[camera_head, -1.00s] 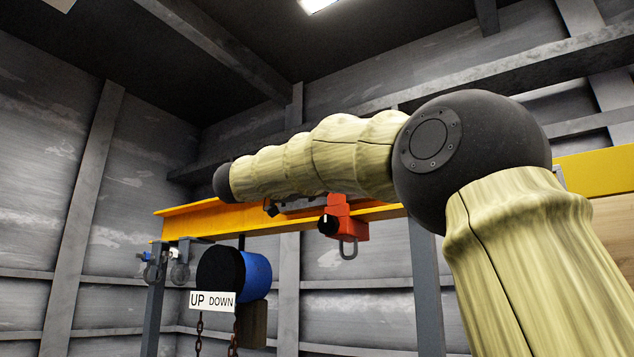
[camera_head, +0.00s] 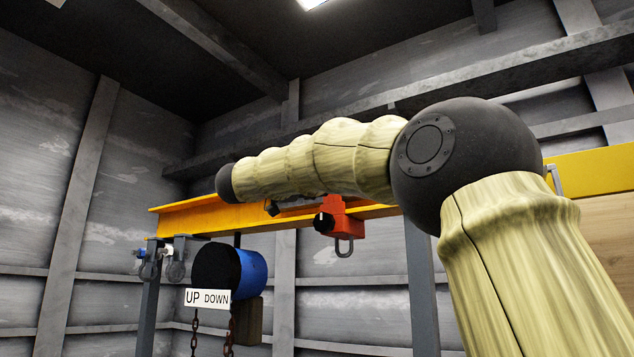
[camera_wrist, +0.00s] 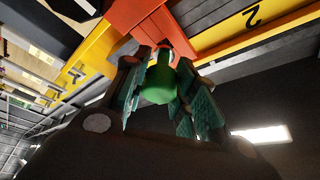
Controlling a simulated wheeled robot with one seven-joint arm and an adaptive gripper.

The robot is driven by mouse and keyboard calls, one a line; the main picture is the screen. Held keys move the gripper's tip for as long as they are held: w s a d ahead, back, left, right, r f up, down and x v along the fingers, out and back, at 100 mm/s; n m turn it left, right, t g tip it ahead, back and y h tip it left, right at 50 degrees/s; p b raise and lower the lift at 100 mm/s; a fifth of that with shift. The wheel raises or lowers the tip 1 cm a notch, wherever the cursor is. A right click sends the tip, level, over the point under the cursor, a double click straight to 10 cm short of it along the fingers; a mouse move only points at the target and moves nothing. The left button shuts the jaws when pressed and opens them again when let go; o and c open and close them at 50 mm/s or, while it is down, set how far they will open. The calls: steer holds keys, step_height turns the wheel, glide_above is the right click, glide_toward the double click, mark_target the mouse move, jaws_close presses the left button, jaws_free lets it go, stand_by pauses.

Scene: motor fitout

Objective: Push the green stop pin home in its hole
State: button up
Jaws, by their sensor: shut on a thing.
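The green stop pin (camera_wrist: 158,84) shows in the wrist view, with its wide green end toward the camera. My gripper (camera_wrist: 163,88) is shut on it, with the teal finger pads on either side. The pin's far end points toward an orange-red block (camera_wrist: 138,18) on the yellow beam. The hole and the pin's tip are hidden, so I cannot tell how deep the pin sits. In the head view, my arm hides the gripper and the pin.
The yellow beam (camera_head: 185,221) runs across the head view, and a red trolley with a shackle (camera_head: 342,228) hangs from it. A blue hoist motor (camera_head: 251,274) with chains and an UP DOWN sign (camera_head: 207,298) hangs at the left. A grey post (camera_head: 422,290) stands at the right.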

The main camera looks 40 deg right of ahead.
steer(key=shift+w+d, duration=0.25)
steer(key=shift+d, duration=0.45)
steer(key=o, duration=1.1)
steer(key=v, duration=1.2)
